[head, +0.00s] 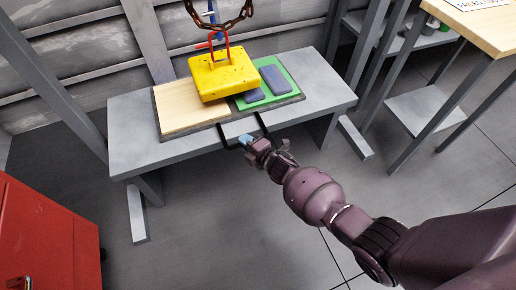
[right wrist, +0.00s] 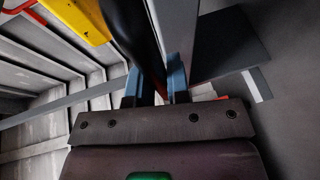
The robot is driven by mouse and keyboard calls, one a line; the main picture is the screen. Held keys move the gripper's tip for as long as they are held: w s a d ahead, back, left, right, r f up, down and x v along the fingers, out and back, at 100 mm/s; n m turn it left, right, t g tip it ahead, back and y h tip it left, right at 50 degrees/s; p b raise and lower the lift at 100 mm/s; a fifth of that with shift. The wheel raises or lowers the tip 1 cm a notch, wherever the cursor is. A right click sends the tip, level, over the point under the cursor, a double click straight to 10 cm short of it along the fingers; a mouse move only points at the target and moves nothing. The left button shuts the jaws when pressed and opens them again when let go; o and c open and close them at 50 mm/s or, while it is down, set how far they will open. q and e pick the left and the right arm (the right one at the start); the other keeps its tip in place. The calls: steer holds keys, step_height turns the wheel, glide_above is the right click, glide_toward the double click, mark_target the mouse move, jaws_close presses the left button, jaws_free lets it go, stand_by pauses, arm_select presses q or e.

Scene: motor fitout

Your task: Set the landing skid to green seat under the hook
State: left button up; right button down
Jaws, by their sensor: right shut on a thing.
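The landing skid (head: 190,133) is a dark-edged board on a grey bench, with a pale wood seat (head: 185,108) on the left and a green seat (head: 289,73) on the right. Two dark blue-grey blocks (head: 275,79) lie on the green seat. A yellow block (head: 222,75) with a red shackle hangs from the hook (head: 211,38); in the picture it covers the seam between the seats. My right gripper (head: 245,141) is shut on the skid's black handle (head: 229,140) at the front; the handle also shows between the blue fingers in the right wrist view (right wrist: 130,28). My left gripper is not in view.
The grey bench (head: 133,150) has bare top left and right of the skid. A rusty chain (head: 222,22) hangs above. A red cabinet (head: 45,240) stands at lower left. A wood-topped table (head: 485,30) stands at right. The floor in front of the bench is clear.

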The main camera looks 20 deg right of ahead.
steer(key=a, duration=1.3)
steer(key=shift+s+a, duration=0.25)
steer(key=shift+a, duration=0.15)
steer(key=c, duration=1.1)
jaws_free()
steer(key=shift+a, duration=0.15)
steer(key=shift+d, duration=0.2)
